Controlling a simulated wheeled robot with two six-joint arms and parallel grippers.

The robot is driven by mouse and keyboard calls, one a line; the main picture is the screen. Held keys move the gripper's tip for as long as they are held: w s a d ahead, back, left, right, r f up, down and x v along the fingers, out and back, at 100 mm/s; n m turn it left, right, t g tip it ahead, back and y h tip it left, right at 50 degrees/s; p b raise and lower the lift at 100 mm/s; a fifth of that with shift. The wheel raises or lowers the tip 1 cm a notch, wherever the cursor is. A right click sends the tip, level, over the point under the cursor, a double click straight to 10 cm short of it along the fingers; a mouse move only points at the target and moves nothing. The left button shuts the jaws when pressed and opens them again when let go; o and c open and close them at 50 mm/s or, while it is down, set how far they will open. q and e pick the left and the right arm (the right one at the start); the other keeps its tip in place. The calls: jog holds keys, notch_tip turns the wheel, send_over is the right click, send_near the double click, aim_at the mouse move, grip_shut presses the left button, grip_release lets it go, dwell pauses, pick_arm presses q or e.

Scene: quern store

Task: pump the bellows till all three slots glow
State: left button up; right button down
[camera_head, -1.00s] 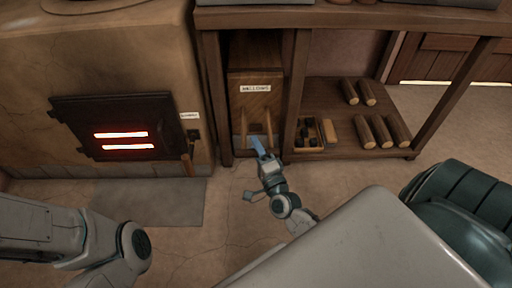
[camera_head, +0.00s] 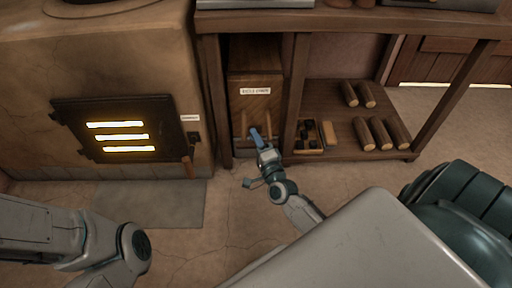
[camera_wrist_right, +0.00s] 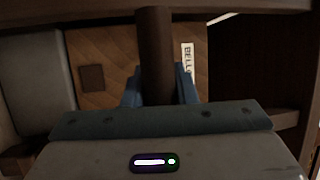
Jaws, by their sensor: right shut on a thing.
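The bellows (camera_head: 256,103) is a wooden box with a white label, standing in the bay under the shelf frame. It also shows in the right wrist view (camera_wrist_right: 105,65). My right gripper (camera_head: 256,134) is shut on a dark wooden handle (camera_wrist_right: 154,50) at the front of the bellows, its blue fingers on either side. The stove door (camera_head: 75,125) is on the left. It has three slots (camera_head: 122,137), one above another, and all three glow bright yellow. Part of my left arm shows at the lower left, but its gripper is out of the picture.
A lower shelf (camera_head: 340,143) right of the bellows holds several logs (camera_head: 377,131), a small crate (camera_head: 309,150) of dark lumps and a tan block (camera_head: 329,132). A grey mat (camera_head: 160,203) lies before the stove. The floor between is clear.

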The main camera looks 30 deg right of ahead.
jog(key=w+d, duration=0.1)
jog(key=w, duration=0.2)
jog(key=w+d+b, duration=0.1)
jog(key=w+d, duration=0.3)
jog(key=w, duration=0.1)
jog(key=shift+w+d, duration=0.15)
jog(key=shift+w, duration=0.15)
jog(key=c, duration=1.2)
grip_release()
jog(key=shift+f, duration=0.1)
jog(key=shift+o, duration=0.2)
jog(key=shift+s, duration=0.6)
jog(key=p+v, duration=0.2)
jog(key=v, duration=0.7)
jog(key=shift+s, duration=0.35)
jog(key=shift+f, duration=0.15)
